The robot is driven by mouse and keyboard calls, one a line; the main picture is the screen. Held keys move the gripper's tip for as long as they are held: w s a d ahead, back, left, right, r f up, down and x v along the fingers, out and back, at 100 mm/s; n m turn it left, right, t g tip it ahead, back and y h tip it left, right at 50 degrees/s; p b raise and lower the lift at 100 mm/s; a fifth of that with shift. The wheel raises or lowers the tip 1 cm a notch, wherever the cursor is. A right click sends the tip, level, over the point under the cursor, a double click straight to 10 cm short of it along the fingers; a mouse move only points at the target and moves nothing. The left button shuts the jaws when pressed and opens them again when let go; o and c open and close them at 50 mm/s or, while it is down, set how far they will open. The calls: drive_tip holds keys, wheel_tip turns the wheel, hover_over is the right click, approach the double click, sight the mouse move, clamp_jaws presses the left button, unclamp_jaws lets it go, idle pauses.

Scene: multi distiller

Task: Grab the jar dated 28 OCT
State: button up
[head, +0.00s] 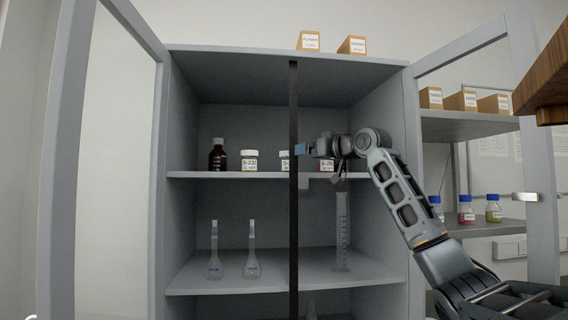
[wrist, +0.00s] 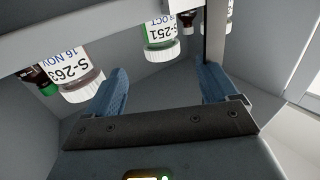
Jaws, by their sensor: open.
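A white-capped jar (wrist: 160,35) labelled S-251 shows upside down in the wrist view, ahead of the gap between my fingers. Its date reads OCT; the day is cut off. In the head view, a jar (head: 285,160) on the upper shelf is partly hidden by the black post. Another jar (wrist: 75,75), labelled S-263 and 16 NOV, is beside my left-hand finger in the wrist view. My gripper (wrist: 160,85) is open and empty, and apart from the S-251 jar. In the head view my gripper (head: 305,149) is at upper-shelf height, in front of the jars.
A black vertical post (head: 293,220) divides the cabinet opening. A white jar (head: 249,160) and a brown bottle (head: 218,155) stand left of it. The open glass doors flank the cabinet. Flasks (head: 252,262) and a tall cylinder (head: 341,235) stand on the shelf below.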

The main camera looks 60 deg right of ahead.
sight(288, 162)
drive_tip(key=p+x, duration=0.1)
drive_tip(key=x, duration=0.1)
drive_tip(key=p+x, duration=0.1)
drive_tip(key=x, duration=0.3)
drive_tip(key=shift+w+a+r+p, duration=0.1)
drive_tip(key=shift+r+p, duration=0.25)
drive_tip(key=shift+p, duration=0.05)
drive_tip(key=shift+w+f, duration=0.15)
drive_tip(key=shift+w, duration=0.05)
drive_tip(key=shift+c, duration=0.3)
drive_tip(key=c, duration=1.1)
drive_tip(key=shift+c, duration=0.2)
